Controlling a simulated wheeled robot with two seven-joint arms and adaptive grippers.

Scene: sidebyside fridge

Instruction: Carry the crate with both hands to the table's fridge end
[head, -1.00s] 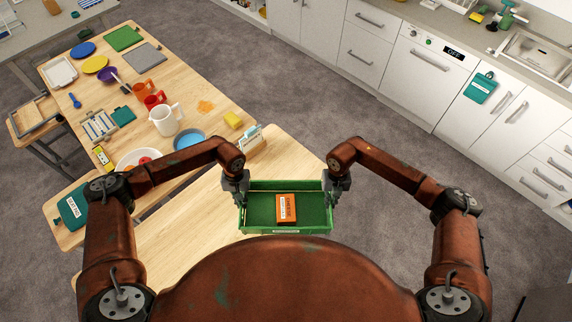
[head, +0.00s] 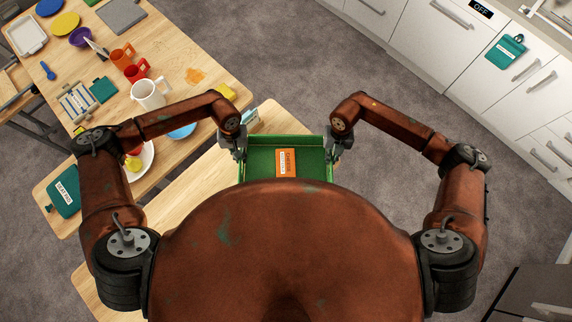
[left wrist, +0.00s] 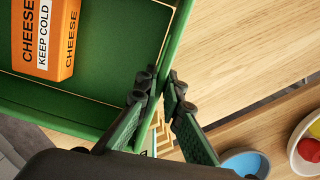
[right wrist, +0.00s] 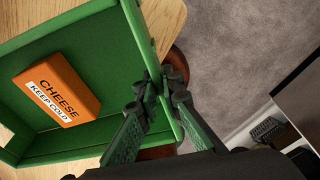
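The green crate (head: 260,160) is between my two grippers, close in front of my body, which hides its near side. An orange cheese box (head: 285,162) labelled "keep cold" lies inside it. My left gripper (head: 240,155) is shut on the crate's left wall; its fingers straddle the rim in the left wrist view (left wrist: 157,88). My right gripper (head: 333,155) is shut on the opposite wall, likewise in the right wrist view (right wrist: 163,85). The crate looks roughly level. Its height above the wooden surface below cannot be told.
The wooden table (head: 200,60) at the left carries a white pitcher (head: 148,94), mugs, plates and a bowl. A wooden surface (head: 190,185) extends under the crate's left. Open grey floor (head: 400,120) lies to the right, before white cabinets (head: 450,50). A dark grey unit (head: 535,295) stands bottom right.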

